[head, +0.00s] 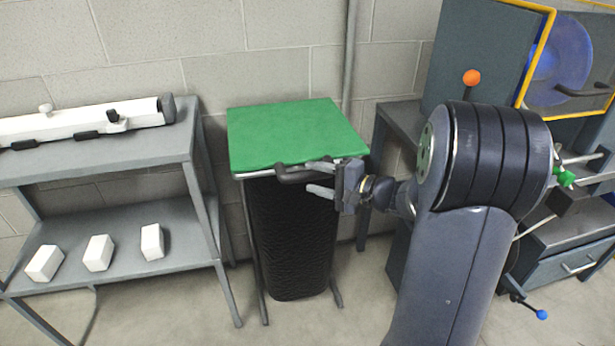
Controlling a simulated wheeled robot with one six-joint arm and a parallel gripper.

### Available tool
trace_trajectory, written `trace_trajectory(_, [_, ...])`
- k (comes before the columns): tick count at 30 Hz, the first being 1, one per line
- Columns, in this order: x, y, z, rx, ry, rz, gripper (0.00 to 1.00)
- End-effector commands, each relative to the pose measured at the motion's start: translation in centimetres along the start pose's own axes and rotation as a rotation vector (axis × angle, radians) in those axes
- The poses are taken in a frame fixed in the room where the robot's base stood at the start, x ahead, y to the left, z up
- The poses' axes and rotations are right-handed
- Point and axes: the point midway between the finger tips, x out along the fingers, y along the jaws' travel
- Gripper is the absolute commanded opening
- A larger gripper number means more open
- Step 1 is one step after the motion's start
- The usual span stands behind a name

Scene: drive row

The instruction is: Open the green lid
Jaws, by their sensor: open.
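The green lid (290,131) lies flat and closed on top of a black bin (292,240) in the middle of the view. A dark handle (296,175) sticks out at the lid's front edge. My gripper (319,178) is at the right part of this front edge, with its fingers pointing left. The fingers are apart, one at about the height of the lid's edge and one below it. The right end of the handle lies close to or between the fingers; I cannot tell whether they touch it.
A grey shelf unit (95,168) stands left, with white blocks (98,253) on its lower shelf and a white tube-like device (85,122) on top. A machine with a yellow-framed window (565,60) stands right. A grey wall and vertical pipe are behind the bin.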

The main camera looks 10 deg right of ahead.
Motion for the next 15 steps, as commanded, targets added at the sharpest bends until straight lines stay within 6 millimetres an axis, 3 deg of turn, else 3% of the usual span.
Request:
trace_trajectory(6, [2.4,0.0,0.1,-0.001,-0.002,0.001,0.44])
trace_trajectory(15, [2.9,0.0,0.0,0.0,0.001,0.001,0.44])
